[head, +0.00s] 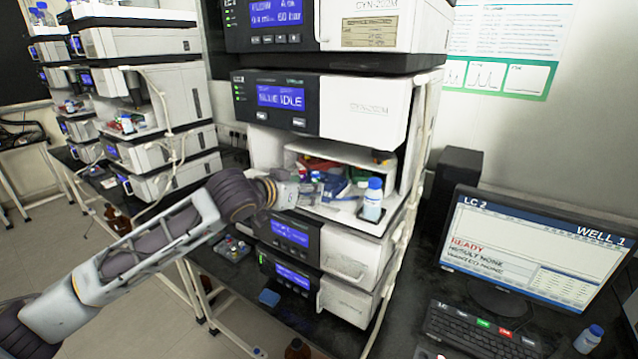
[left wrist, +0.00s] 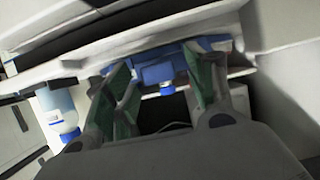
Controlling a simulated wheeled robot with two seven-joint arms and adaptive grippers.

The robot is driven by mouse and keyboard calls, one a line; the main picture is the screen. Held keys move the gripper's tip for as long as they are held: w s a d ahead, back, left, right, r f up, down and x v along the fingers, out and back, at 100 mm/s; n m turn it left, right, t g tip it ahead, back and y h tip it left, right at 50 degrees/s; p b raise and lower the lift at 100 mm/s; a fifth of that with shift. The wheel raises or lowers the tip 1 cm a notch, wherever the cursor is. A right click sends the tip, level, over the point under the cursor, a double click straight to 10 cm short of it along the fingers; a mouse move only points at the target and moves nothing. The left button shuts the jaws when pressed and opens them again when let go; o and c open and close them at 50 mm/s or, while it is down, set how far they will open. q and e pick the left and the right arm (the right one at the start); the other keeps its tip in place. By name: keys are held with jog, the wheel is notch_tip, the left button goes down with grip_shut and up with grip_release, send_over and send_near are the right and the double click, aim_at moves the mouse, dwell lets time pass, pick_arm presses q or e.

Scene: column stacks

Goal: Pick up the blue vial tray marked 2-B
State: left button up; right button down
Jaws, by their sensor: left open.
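A blue tray (head: 335,187) sits in the open bay of the middle instrument stack. No 2-B mark is readable on it. My left gripper (head: 312,190) reaches into the bay from the left, at the tray's near side. In the left wrist view, which appears upside down, the open green-padded fingers (left wrist: 158,72) stand apart, with blue tray parts (left wrist: 157,73) between and beyond them. A small blue-capped vial shows at the tray. I cannot tell whether the fingers touch the tray. My right gripper is not in view.
A blue-capped bottle (head: 373,200) stands close right of the tray, and also shows in the left wrist view (left wrist: 60,112). A red item (head: 318,164) lies behind in the bay. The bay's roof and side walls enclose the space. A monitor (head: 535,250) and keyboard (head: 480,333) stand right.

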pick_arm(q)
jog(key=shift+w+f, duration=0.1)
jog(key=shift+w, duration=0.05)
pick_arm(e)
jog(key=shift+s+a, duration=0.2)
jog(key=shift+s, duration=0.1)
pick_arm(q)
jog(key=shift+c, duration=0.5)
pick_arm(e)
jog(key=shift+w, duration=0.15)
pick_arm(q)
jog(key=c, duration=0.9)
jog(key=shift+c, duration=0.8)
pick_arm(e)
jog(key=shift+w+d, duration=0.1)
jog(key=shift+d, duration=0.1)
